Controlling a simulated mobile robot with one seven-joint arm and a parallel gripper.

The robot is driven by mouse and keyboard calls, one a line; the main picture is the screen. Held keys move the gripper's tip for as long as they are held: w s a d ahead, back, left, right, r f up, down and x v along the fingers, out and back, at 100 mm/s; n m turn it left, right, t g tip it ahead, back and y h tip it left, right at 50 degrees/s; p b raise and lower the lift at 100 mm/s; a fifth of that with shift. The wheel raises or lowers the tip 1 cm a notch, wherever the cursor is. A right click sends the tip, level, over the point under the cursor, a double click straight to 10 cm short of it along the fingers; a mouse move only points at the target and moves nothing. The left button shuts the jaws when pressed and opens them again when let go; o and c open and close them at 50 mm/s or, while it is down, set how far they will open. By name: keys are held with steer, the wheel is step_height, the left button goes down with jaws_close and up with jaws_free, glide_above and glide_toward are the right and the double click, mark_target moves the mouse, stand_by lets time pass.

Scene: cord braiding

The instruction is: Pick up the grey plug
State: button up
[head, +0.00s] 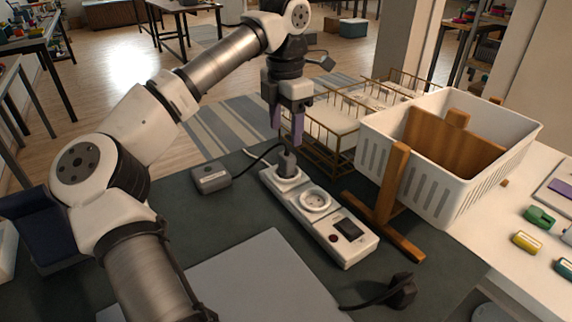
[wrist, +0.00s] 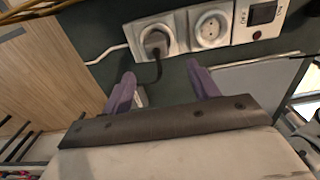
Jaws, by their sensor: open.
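The grey plug (head: 287,164) stands upright in the far socket of a white power strip (head: 345,243), its cord running left to a small grey box (head: 211,178). In the wrist view the grey plug (wrist: 156,42) sits in the left socket, beyond the fingertips and roughly between them sideways. My gripper (head: 287,138) is open and empty, its purple fingers pointing down just above the plug. The fingers also show in the wrist view (wrist: 160,72), apart from the plug.
A black plug (head: 402,290) with a cord lies at the front right of the dark green mat (head: 262,220). A wooden stand (head: 393,190) and a white basket (head: 452,205) are close right of the strip. A brass wire rack (head: 322,150) is behind. A grey panel (head: 262,285) lies in front.

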mark_target(287, 154)
steer(key=f, duration=0.8)
steer(key=shift+w+d+f, duration=0.15)
steer(key=shift+w+f, duration=0.2)
steer(key=shift+f, duration=0.05)
steer(key=shift+c, duration=0.4)
steer(key=c, duration=1.2)
